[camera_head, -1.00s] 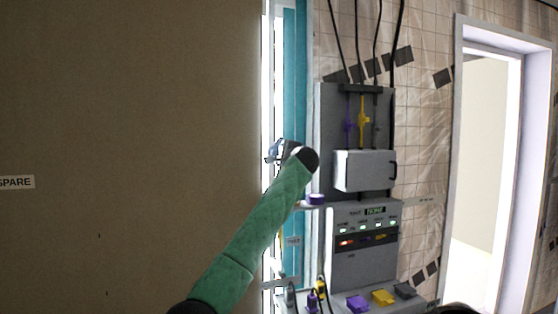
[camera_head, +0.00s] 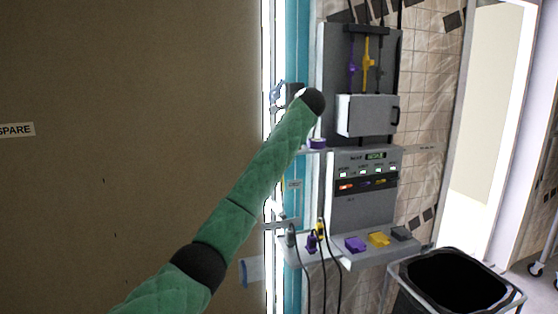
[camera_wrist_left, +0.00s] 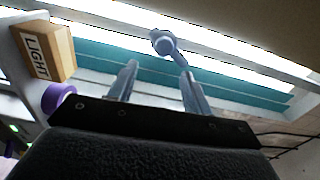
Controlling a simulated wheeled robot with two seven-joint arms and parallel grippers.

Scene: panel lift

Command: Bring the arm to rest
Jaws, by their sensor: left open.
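My left arm, in a green sleeve, reaches from the bottom of the head view up toward the teal frame beside the panel. My left gripper (camera_head: 283,96) is at its far end, small and partly hidden by the dark wrist. In the left wrist view the two grey fingers (camera_wrist_left: 160,82) stand apart with nothing between them. A grey round-ended fitting (camera_wrist_left: 163,43) shows just beyond the fingertips; I cannot tell whether it touches them. My right gripper is not in view.
A grey panel (camera_head: 362,180) with a white box (camera_head: 367,116) stands right of the arm. A purple roll (camera_head: 317,143) sits below the wrist. A box marked LIGHT (camera_wrist_left: 44,50) is left in the wrist view. A black-lined bin (camera_head: 455,281) stands lower right. A brown wall fills the left.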

